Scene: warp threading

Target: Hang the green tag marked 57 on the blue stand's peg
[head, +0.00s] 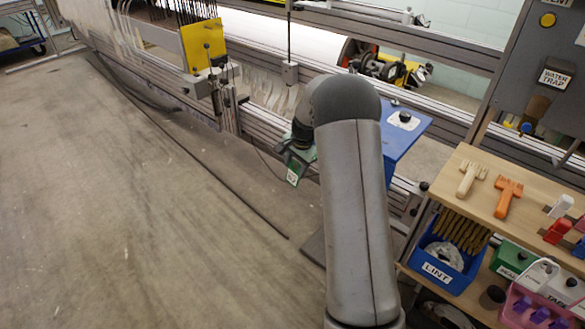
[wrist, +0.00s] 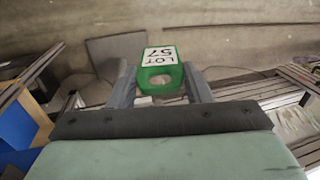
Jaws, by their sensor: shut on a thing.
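The green tag (wrist: 159,58) has a white label reading LOT 57, upside down in the wrist view, and an opening below the label. My gripper (wrist: 160,84) has a finger on each side of the tag and is shut on it. In the head view the tag (head: 293,175) hangs below my gripper (head: 299,149), left of the blue stand (head: 408,137) and apart from it. My arm covers part of the stand. A white patch with a dark knob shows on its top; I cannot tell whether this is the peg.
A wooden shelf (head: 468,208) with brushes and a blue LINT bin (head: 440,262) stands at the right. Metal rails of the loom run behind my gripper, with a yellow plate (head: 204,45) at the upper left. The floor at left is mostly clear.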

